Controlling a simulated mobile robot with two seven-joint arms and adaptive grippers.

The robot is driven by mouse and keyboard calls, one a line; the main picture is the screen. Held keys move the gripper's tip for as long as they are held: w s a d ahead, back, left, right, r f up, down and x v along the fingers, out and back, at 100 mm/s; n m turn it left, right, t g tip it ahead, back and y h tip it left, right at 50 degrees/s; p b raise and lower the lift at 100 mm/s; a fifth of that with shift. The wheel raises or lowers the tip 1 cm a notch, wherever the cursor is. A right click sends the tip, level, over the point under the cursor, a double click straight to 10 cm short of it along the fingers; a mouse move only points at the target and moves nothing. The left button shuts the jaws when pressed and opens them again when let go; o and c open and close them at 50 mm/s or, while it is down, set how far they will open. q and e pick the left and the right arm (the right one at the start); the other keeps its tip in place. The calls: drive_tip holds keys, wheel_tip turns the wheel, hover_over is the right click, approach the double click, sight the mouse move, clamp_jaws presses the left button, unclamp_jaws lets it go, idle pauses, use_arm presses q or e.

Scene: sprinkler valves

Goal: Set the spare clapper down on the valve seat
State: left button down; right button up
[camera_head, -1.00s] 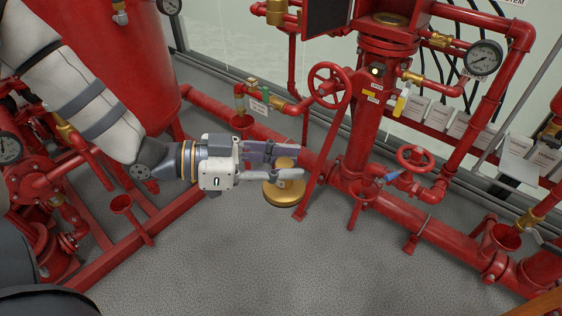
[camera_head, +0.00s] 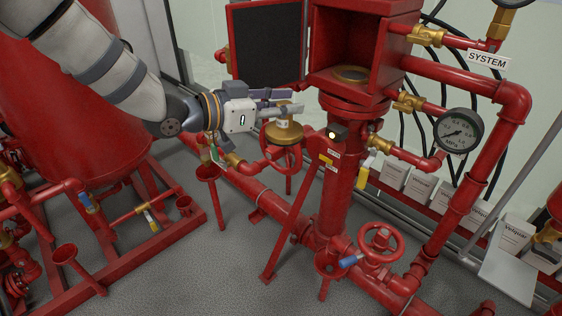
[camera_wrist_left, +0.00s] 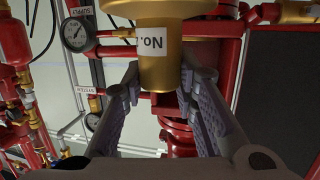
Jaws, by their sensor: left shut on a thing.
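The spare clapper, a brass disc with an upright stem (camera_head: 285,132), hangs level from my left gripper (camera_head: 287,106). The gripper is shut on its stem. In the left wrist view, the fingers (camera_wrist_left: 160,78) are on both sides of the clapper's brass stem (camera_wrist_left: 155,68), which has a white label. The valve seat, a brass ring (camera_head: 350,73), shows inside the open red valve box (camera_head: 395,50). The clapper is to the left of the seat, outside the box and lower in the picture, apart from it. My right gripper is not in view.
The box's door (camera_head: 268,45) stands open to the left, just above the gripper in the picture. A gauge (camera_head: 458,130) and red pipes stand on the right. A large red tank (camera_head: 70,110) is on the left.

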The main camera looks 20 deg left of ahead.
use_arm(q)
drive_tip(key=w+a+r+n+t+y, duration=0.1)
drive_tip(key=w+r+y, duration=0.1)
drive_tip(key=r, duration=0.4)
drive_tip(key=shift+w+a+r+n, duration=0.25)
drive_tip(key=shift+w+n, duration=0.15)
drive_tip(key=shift+w, duration=0.4)
